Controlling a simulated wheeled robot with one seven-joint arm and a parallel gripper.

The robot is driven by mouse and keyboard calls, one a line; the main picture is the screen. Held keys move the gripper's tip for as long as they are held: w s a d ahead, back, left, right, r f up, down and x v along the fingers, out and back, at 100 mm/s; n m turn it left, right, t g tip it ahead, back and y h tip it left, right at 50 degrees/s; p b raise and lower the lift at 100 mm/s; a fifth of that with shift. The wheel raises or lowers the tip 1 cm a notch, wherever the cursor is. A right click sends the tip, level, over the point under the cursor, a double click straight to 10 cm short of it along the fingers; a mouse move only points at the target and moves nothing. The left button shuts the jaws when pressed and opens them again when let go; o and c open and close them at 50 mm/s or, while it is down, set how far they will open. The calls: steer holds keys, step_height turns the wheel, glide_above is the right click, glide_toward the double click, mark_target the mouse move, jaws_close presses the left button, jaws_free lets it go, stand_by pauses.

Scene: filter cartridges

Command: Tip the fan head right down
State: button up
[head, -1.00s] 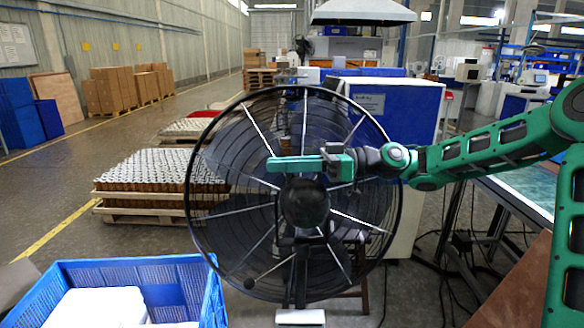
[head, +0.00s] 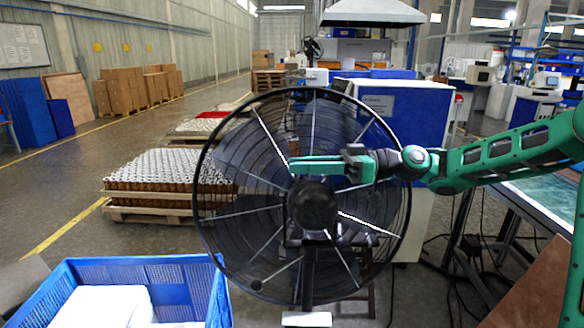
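The large black fan head (head: 313,206) stands in the centre of the head view, its round wire cage facing me and nearly upright. Its dark hub is in the middle, with pale spokes catching light. A dark stand (head: 308,275) shows below and through the cage. My gripper (head: 292,164) reaches in from the right, level, in front of the cage just above the hub. Its green fingers point left and lie close together with nothing visible between them. I cannot tell whether they touch the cage.
A blue crate (head: 215,295) with white contents is at the lower left. Pallets of cartridges (head: 150,212) stand behind it. A blue-and-white cabinet (head: 405,110) is behind the fan, and a workbench (head: 530,192) is at the right. Cables lie on the floor there.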

steer(key=d, duration=0.8)
steer(key=shift+w+d, duration=0.1)
steer(key=shift+w, duration=0.05)
steer(key=s+d, duration=0.1)
steer(key=d, duration=1.1)
steer(key=shift+s+d+r, duration=0.15)
steer(key=shift+d+r, duration=0.05)
steer(key=shift+r, duration=0.25)
stand_by(0.6)
stand_by(0.5)
